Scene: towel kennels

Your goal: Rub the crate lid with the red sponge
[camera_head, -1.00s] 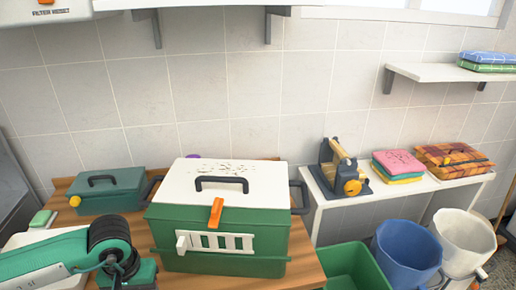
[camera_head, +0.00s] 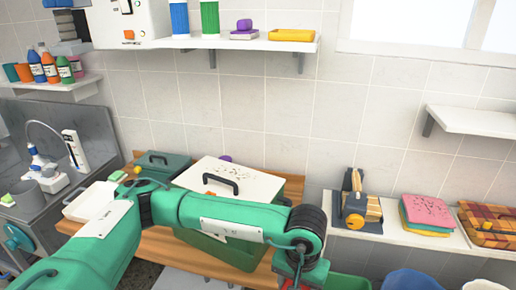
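The green crate (camera_head: 222,247) stands on the wooden table, its white lid (camera_head: 255,185) shut. The lid has dark specks along its back part and a dark handle in the middle. My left arm crosses in front of the crate and hides much of its front. My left gripper (camera_head: 298,276) points down at the bottom of the view, to the right of the crate and apart from the lid. A small red patch (camera_head: 289,284) shows at the gripper; I cannot tell whether it is the red sponge. The fingertips are cut off by the frame edge. My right gripper is out of view.
A dark green box (camera_head: 163,164) stands left of the crate. A white tray (camera_head: 76,212) lies at the table's left. A wall shelf (camera_head: 200,42) hangs above. A side table (camera_head: 392,236) at right holds a machine (camera_head: 356,205) and folded towels (camera_head: 428,212). Bins stand below it.

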